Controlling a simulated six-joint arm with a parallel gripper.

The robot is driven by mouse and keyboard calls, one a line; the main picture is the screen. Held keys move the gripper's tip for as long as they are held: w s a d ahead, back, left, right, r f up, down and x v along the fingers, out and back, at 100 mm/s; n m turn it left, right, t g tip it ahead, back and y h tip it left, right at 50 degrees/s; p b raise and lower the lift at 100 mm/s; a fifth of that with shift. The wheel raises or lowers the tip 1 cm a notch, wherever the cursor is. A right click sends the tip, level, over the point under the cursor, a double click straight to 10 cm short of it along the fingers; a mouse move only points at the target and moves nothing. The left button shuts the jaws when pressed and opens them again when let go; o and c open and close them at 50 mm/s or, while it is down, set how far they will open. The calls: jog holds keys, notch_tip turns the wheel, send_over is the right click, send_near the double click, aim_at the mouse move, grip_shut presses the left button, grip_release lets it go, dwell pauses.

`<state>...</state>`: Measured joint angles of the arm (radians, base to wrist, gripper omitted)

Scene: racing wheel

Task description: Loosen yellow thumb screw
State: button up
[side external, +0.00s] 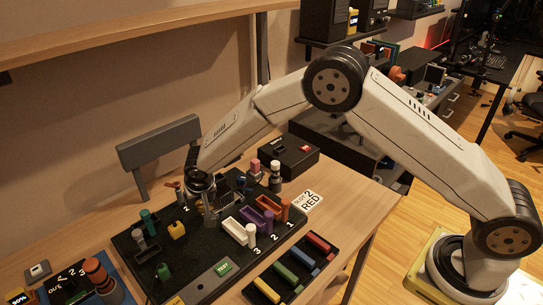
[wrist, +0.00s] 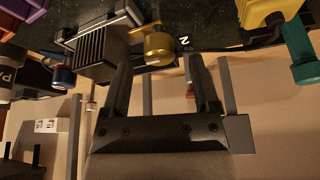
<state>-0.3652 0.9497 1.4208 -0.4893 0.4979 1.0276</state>
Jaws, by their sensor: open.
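In the wrist view a gold-yellow round knob (wrist: 158,48), which looks like the thumb screw, sticks out beside a dark finned block (wrist: 100,52). My gripper (wrist: 160,70) is open, with its two dark fingers apart. The knob shows in the gap between the fingertips, and I see no contact with it. In the side view my gripper (side external: 207,207) is over the back part of the black board (side external: 128,238). It covers that spot, so I cannot make out the knob there.
A yellow block (side external: 176,230) and a teal peg (side external: 149,222) stand left of my gripper. White and purple trays (side external: 257,217) stand to its right. A black box with a red button (side external: 305,149) is behind. A slotted black tray (side external: 290,268) lies in front.

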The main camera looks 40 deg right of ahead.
jog(key=shift+w+f, duration=0.25)
jog(key=shift+f, duration=0.3)
grip_shut()
